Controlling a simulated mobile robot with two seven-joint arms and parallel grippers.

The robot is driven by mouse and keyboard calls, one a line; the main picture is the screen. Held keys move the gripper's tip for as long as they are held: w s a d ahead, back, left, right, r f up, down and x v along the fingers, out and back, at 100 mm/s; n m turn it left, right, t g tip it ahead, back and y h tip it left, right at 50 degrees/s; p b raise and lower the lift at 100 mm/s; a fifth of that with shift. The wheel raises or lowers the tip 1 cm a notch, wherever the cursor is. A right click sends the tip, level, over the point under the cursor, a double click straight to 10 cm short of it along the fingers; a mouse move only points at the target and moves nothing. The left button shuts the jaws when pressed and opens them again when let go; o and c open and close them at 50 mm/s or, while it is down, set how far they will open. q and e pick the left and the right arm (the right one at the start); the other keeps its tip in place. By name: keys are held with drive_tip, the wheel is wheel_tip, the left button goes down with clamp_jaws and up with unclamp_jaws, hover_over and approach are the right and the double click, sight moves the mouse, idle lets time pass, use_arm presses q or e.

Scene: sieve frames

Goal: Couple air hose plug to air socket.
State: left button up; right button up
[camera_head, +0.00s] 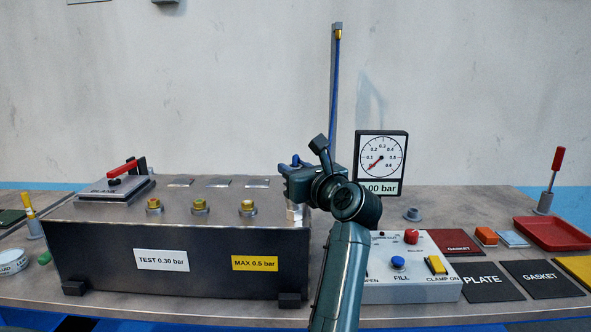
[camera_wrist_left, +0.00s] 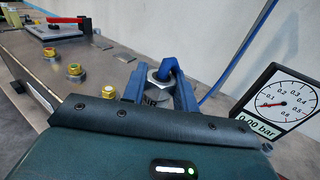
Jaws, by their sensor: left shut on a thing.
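My left gripper (camera_head: 292,168) is above the right end of the dark metal box (camera_head: 85,255). In the left wrist view its two blue fingers (camera_wrist_left: 160,92) are shut on the air hose plug (camera_wrist_left: 159,76), a metal hex fitting with a blue bent top. The blue hose (camera_head: 334,95) hangs from a tall post behind my arm and also shows in the left wrist view (camera_wrist_left: 240,52). A small pale metal part (camera_head: 295,213) shows at the box's right end below the gripper; I cannot tell whether it is the air socket. Contact below the plug is hidden.
The gauge (camera_head: 382,155) reads 0.00 bar. A control box (camera_head: 420,290) with red, blue and yellow controls stands right of my arm. Several brass fittings (camera_head: 200,206) and a red-handled clamp plate (camera_head: 115,188) are on the box top. A red tray (camera_head: 555,234) is far right.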

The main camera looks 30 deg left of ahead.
use_arm(q)
drive_tip(key=shift+f, duration=0.4)
use_arm(e)
drive_tip(key=shift+f, duration=0.3)
use_arm(q)
drive_tip(key=o, duration=1.2)
drive_tip(key=shift+c, duration=0.2)
